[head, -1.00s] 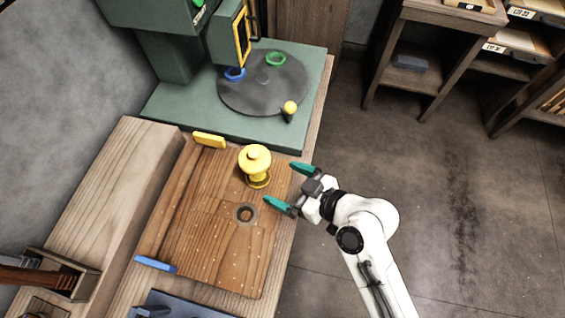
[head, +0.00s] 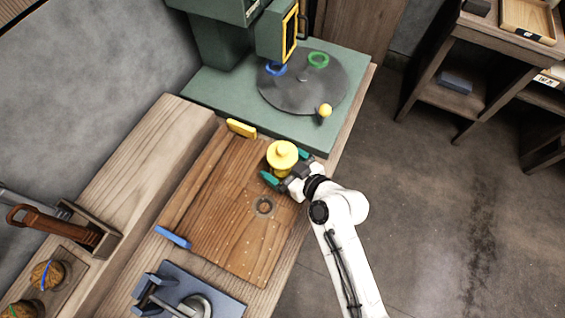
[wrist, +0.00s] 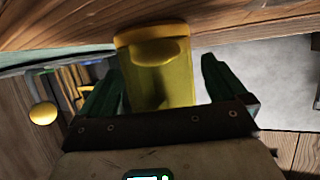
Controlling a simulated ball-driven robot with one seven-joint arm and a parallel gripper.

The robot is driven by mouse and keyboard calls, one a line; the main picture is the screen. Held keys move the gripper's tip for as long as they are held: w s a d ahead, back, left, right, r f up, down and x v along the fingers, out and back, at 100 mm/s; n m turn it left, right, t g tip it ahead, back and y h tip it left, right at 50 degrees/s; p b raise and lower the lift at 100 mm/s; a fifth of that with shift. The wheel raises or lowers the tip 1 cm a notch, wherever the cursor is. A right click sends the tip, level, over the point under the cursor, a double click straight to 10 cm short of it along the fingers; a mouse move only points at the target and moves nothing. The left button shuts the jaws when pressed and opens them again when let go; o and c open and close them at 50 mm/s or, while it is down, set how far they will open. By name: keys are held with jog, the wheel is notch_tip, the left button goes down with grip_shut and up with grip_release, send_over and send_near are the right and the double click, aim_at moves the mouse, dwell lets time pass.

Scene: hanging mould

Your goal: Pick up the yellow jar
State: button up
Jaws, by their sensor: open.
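The yellow jar (head: 282,155) stands upright on the wooden board (head: 225,220), near the board's far right corner. My gripper (head: 286,167) reaches in from the right with its two teal fingers apart. In the head view one finger shows to the front left of the jar and the other behind it to the right. In the wrist view the jar (wrist: 158,75) is between the open fingers (wrist: 155,85), with a gap visible on both sides. The jar's lower part is partly hidden by my gripper in the head view.
A green machine base (head: 215,85) with a round dark plate (head: 300,92) and a yellow ball knob (head: 325,111) stands behind the board. A hole (head: 264,206) is in front of the jar.

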jog(key=shift+w+a+f, duration=0.1)
jog(key=c, duration=1.3)
